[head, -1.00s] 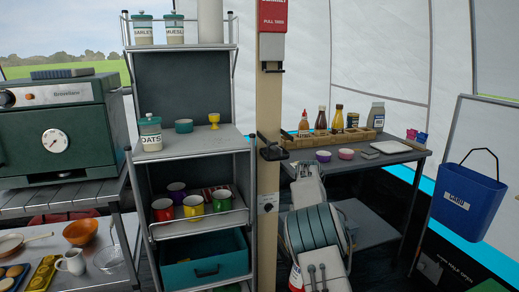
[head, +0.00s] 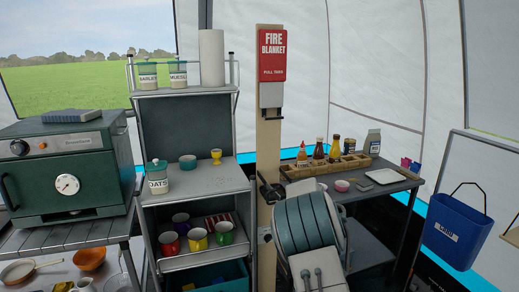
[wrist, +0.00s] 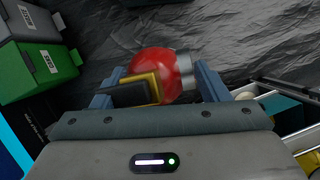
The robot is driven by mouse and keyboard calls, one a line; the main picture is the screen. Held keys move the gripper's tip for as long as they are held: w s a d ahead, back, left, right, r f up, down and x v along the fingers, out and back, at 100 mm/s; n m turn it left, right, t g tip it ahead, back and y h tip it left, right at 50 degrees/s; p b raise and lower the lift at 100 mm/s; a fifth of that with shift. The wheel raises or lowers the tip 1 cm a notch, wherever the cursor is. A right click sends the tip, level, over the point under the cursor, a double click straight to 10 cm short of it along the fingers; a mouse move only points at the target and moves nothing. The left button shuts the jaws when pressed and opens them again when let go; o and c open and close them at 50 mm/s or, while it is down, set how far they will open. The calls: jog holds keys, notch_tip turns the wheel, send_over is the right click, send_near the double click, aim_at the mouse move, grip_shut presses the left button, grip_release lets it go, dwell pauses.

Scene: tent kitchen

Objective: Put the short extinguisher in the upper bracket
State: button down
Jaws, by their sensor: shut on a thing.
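My gripper (wrist: 156,88) is shut on a red, rounded object (wrist: 163,68) in the wrist view, seemingly the short extinguisher. It has a grey collar on its right and a black-and-yellow part at the left finger. In the head view my arm hides the gripper and the extinguisher. A wooden post (head: 268,150) stands mid-picture. A black bracket (head: 270,192) sits on the post at about the height of the side table. Another black fitting (head: 279,114) sits higher, just under the fire blanket.
A red fire blanket case (head: 272,55) hangs at the post's top. A shelf rack (head: 205,180) with jars and mugs stands close left. A side table (head: 385,190) with a bottle crate (head: 325,168) is right. A blue bucket (head: 453,232) hangs further right.

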jog(key=s+r+p, duration=0.5)
jog(key=r+p, duration=0.1)
jog(key=p, duration=0.1)
jog(key=w+x, duration=0.1)
jog(key=x, duration=0.9)
jog(key=shift+f, duration=0.25)
